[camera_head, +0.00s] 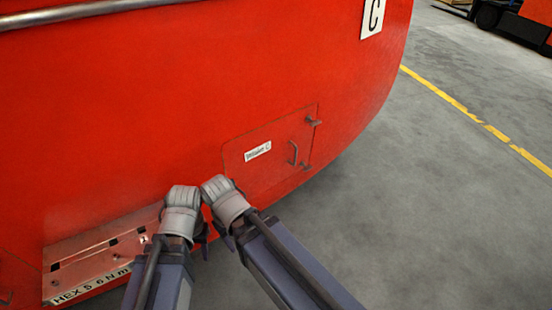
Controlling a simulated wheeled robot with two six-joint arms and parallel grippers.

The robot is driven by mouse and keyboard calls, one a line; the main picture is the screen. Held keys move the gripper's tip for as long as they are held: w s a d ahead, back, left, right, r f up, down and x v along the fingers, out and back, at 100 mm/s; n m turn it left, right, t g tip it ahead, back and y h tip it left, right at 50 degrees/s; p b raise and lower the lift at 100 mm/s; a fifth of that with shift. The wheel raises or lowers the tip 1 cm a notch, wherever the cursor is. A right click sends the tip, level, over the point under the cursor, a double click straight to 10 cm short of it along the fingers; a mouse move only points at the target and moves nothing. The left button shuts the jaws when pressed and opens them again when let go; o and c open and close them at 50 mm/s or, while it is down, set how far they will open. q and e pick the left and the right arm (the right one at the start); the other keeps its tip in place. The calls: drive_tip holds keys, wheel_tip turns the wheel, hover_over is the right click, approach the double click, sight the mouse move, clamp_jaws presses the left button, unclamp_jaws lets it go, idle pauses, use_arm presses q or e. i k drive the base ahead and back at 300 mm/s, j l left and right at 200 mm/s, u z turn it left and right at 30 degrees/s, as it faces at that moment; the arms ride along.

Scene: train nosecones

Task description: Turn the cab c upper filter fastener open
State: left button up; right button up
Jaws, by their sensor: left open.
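The upper filter fastener (313,122) is a small dark lever at the upper right corner of a red hatch (270,170) on the train nose, under the plate with the letter C (373,17). It sticks out sideways; its exact turn is too small to read. A similar lower fastener (306,167) sits below it. My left gripper (187,224) is open, low and left of the hatch, well apart from the fastener; its fingers are mostly hidden by its wrist. My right gripper (224,232) is beside it, near the hatch's lower left corner, with its jaws hidden.
A curved handle (293,153) and a white label (257,151) are on the hatch. A ledge marked HEX 5 6 Nm (90,287) lies at lower left. A grey rail (80,12) crosses the top.

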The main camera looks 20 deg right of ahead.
sight(315, 123)
drive_tip(key=l+z, duration=0.35)
drive_tip(key=i+l+z, duration=0.15)
drive_tip(key=l+z, duration=0.25)
drive_tip(key=i+l+z, duration=0.2)
drive_tip(key=l+z, duration=0.15)
